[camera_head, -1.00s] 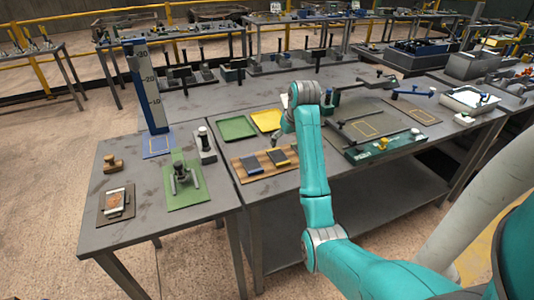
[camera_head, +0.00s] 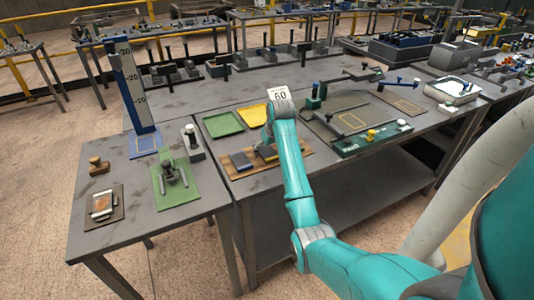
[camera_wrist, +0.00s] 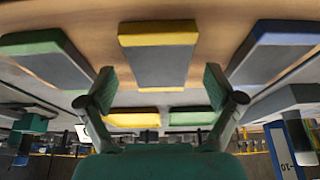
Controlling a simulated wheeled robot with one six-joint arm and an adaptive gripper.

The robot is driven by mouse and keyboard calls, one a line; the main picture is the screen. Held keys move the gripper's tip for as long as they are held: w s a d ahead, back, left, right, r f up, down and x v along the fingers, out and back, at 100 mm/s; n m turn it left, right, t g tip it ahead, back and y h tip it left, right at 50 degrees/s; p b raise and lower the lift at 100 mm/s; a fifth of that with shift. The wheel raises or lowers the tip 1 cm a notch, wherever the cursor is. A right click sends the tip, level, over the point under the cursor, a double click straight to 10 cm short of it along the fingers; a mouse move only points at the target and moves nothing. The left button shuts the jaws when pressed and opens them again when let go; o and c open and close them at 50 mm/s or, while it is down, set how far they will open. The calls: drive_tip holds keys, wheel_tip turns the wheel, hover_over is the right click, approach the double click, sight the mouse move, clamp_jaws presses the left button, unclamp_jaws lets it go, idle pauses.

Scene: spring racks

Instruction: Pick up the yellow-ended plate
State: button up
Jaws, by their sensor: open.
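The yellow-ended plate (camera_wrist: 158,58) is a grey slab with a yellow far end, lying on a wooden board (camera_wrist: 205,20). In the wrist view it is centred just beyond my gripper (camera_wrist: 159,90), whose two fingers are apart with nothing between them. A green-ended plate (camera_wrist: 48,60) lies to its left and a blue-ended plate (camera_wrist: 272,55) to its right. In the head view my gripper (camera_head: 268,147) is low over the board and hides most of the yellow-ended plate; the blue-ended plate shows there too (camera_head: 241,161).
A green tray (camera_head: 222,124) and a yellow tray (camera_head: 253,115) lie behind the board. A green fixture base (camera_head: 370,140) with rods is to the right. A green mat with a metal stand (camera_head: 172,172) is on the left table.

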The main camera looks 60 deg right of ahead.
drive_tip(key=shift+f, duration=0.1)
drive_tip(key=shift+c, duration=0.3)
drive_tip(key=c, duration=1.6)
clamp_jaws()
drive_tip(key=shift+r, duration=0.2)
